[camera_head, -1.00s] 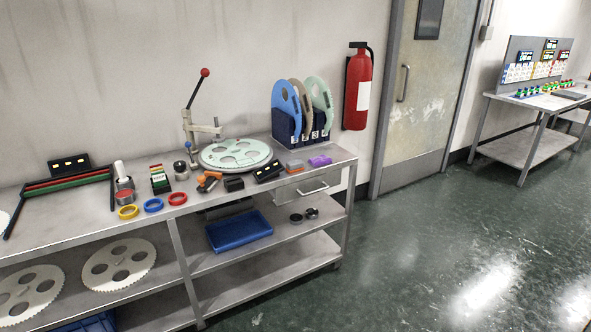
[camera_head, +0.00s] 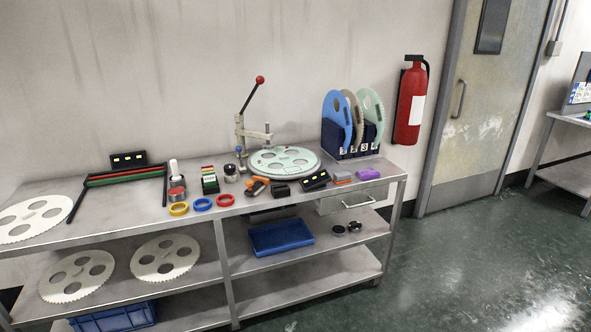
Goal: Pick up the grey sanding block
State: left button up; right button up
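A small grey block (camera_head: 340,173), which looks like the grey sanding block, lies on the metal workbench (camera_head: 120,220) towards its right end. An orange block (camera_head: 343,181) lies against its front side and hides part of it. A purple block (camera_head: 368,174) lies just to the right. A dark block (camera_head: 281,190) lies further left, in front of the round plate. At this size I cannot tell the grey block's details. Neither of my grippers is in view.
A black device with lights (camera_head: 316,180) lies left of the grey block. A rack (camera_head: 344,150) with upright discs stands behind it. A lever press (camera_head: 241,140) and a pale round plate (camera_head: 285,162) stand left. The floor before the door (camera_head: 480,110) is clear.

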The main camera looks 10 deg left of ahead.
aim_at(342, 176)
jog(key=i+j, duration=0.2)
jog(key=i, duration=0.15)
jog(key=i+j, duration=0.15)
jog(key=i, duration=0.25)
jog(key=i+j, duration=0.2)
jog(key=i, duration=0.15)
